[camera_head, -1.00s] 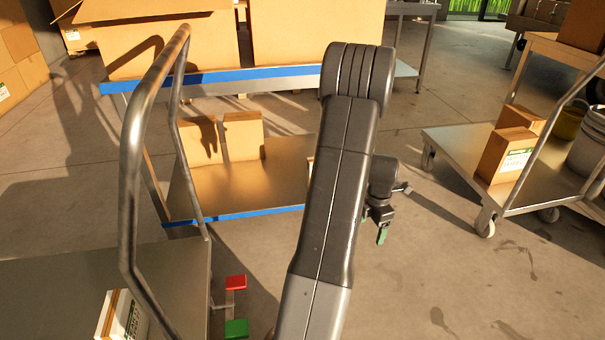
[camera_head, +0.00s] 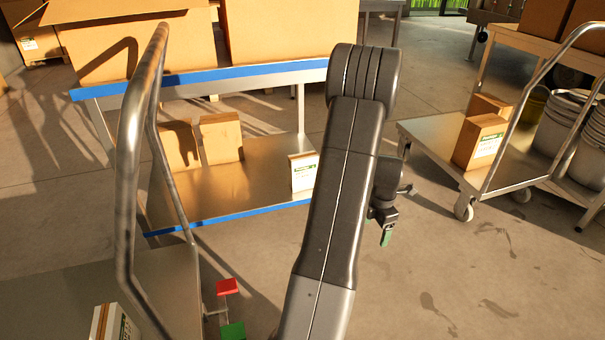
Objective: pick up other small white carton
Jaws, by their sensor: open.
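A small white carton (camera_head: 303,172) with a green-marked label stands on the right end of the lower shelf (camera_head: 240,188) of the blue-edged table, just left of my arm. Another small white carton (camera_head: 114,324) with brown and green markings sits on the grey cart deck at the bottom left, cut off by the frame edge. My gripper (camera_head: 386,232) hangs to the right of my arm, over bare floor, partly hidden by the arm. It is open and empty, apart from both cartons.
Two brown boxes (camera_head: 221,138) stand at the back of the lower shelf. Another cart (camera_head: 435,140) with brown boxes stands at right. The floor between is clear.

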